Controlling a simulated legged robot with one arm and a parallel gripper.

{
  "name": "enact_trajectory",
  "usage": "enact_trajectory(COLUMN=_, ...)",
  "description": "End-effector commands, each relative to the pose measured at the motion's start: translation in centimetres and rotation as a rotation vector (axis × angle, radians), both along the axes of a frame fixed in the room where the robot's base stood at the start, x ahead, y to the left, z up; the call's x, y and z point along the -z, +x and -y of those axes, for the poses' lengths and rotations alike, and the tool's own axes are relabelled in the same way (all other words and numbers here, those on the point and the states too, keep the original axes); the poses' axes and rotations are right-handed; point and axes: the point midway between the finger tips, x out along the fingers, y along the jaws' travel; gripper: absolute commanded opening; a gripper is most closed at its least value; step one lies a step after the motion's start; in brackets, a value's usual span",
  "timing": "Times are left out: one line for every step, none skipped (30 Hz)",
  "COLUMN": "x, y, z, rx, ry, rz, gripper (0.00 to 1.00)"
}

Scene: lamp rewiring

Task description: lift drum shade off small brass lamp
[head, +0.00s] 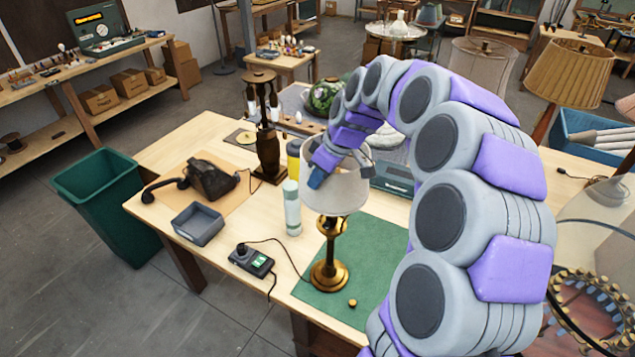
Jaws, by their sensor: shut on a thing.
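The small brass lamp (329,262) stands upright on a green mat (372,262) near the front of the workbench. Its white drum shade (345,193) sits around the top of the brass stem. My gripper (318,175) reaches in from the right and is shut on the upper left rim of the shade. My arm hides part of the shade's top and right side. Whether the shade is clear of its seat on the lamp cannot be told.
Left of the lamp stand a pale spray bottle (292,208), a dark wooden lamp base (268,140), a black telephone (210,178), a grey tray (198,224) and a meter (251,261) with a cable. A green bin (108,195) is on the floor. Shaded lamps stand behind right.

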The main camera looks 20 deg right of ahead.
Motion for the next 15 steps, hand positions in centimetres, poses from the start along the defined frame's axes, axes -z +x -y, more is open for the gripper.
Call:
enact_trajectory(x=-0.6, y=0.1, z=0.0, rx=0.0, ry=-0.001, rz=0.003, gripper=0.0)
enact_trajectory(x=-0.9, y=0.1, z=0.0, rx=0.0, ry=-0.001, rz=0.004, gripper=0.0)
enact_trajectory(x=-1.3, y=0.1, z=0.1, rx=0.001, ry=-0.001, rz=0.005, gripper=0.0)
enact_trajectory(x=-1.6, y=0.2, z=0.1, rx=0.002, ry=-0.002, rz=0.005, gripper=0.0)
enact_trajectory(x=-1.8, y=0.2, z=0.1, rx=0.003, ry=-0.002, rz=0.006, gripper=0.0)
enact_trajectory(x=-2.2, y=0.2, z=0.1, rx=0.003, ry=-0.002, rz=0.006, gripper=0.0)
enact_trajectory(x=-2.5, y=0.2, z=0.1, rx=0.003, ry=-0.002, rz=0.006, gripper=0.0)
enact_trajectory(x=-2.8, y=0.2, z=0.1, rx=0.003, ry=-0.001, rz=0.006, gripper=0.0)
enact_trajectory(x=-3.1, y=0.1, z=0.1, rx=0.003, ry=-0.001, rz=0.004, gripper=0.0)
enact_trajectory(x=-3.4, y=0.1, z=0.1, rx=0.003, ry=-0.001, rz=0.003, gripper=0.0)
enact_trajectory(x=-3.6, y=0.1, z=0.1, rx=0.002, ry=-0.001, rz=0.003, gripper=0.0)
enact_trajectory(x=-4.0, y=0.1, z=0.1, rx=0.002, ry=-0.001, rz=0.003, gripper=0.0)
enact_trajectory(x=-4.2, y=0.1, z=0.1, rx=0.001, ry=-0.001, rz=0.003, gripper=0.0)
enact_trajectory(x=-4.5, y=0.1, z=0.0, rx=0.001, ry=-0.001, rz=0.003, gripper=0.0)
enact_trajectory(x=-4.9, y=0.1, z=0.0, rx=0.001, ry=-0.001, rz=0.003, gripper=0.0)
